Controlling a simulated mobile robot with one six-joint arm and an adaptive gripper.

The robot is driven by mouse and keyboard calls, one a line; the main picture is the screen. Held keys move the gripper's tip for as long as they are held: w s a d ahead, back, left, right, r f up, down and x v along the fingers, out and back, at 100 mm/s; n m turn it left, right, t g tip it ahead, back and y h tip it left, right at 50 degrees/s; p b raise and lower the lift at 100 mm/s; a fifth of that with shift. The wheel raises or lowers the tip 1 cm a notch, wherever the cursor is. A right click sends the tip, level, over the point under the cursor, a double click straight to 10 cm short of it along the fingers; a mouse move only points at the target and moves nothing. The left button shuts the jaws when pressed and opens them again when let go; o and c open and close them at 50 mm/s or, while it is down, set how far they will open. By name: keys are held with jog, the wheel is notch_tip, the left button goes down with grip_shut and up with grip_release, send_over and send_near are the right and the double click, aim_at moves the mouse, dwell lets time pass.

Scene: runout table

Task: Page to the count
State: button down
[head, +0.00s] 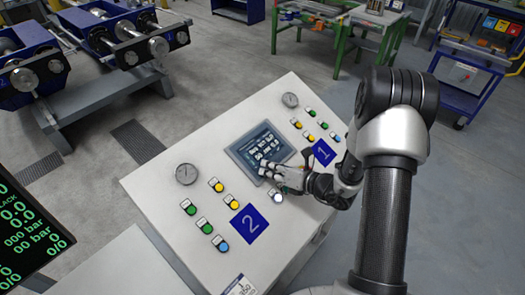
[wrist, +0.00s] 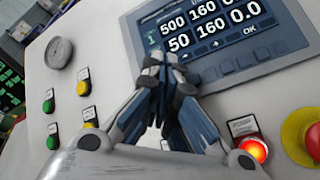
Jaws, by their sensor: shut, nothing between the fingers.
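The touchscreen (head: 252,143) is set in the middle of a sloped pale console (head: 160,205). In the wrist view the screen (wrist: 235,35) shows a row "500 160 0.0", a row "50 160 0.0", and keys marked minus, plus (wrist: 215,44) and OK (wrist: 250,29). My gripper (head: 264,170) is shut and empty, its fingertips over the screen's lower part in the head view. In the wrist view the closed fingertips (wrist: 165,62) are at the screen's lower left corner and cover part of it. I cannot tell whether they touch it.
A lit red button (wrist: 255,150) and a red mushroom button on yellow (wrist: 312,138) are below the screen. Green and yellow buttons (wrist: 84,88) and a gauge (wrist: 58,52) are to its left.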

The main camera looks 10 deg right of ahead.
jog(key=shift+w+f, duration=0.1)
jog(key=shift+f, duration=0.15)
dwell(0.3)
jog(key=shift+s+d+r+p, duration=0.1)
jog(key=shift+s+r+p, duration=0.15)
jog(key=shift+r, duration=0.2)
jog(key=shift+s+d+r+p, duration=0.1)
jog(key=shift+r+p, duration=0.15)
jog(key=shift+r, duration=0.15)
jog(key=r+p, duration=0.1)
jog(key=s+d+r+p, duration=0.1)
jog(key=r+p, duration=0.1)
jog(key=s+r+p, duration=0.1)
jog(key=r, duration=0.1)
jog(key=shift+d+r, duration=0.2)
dwell(2.1)
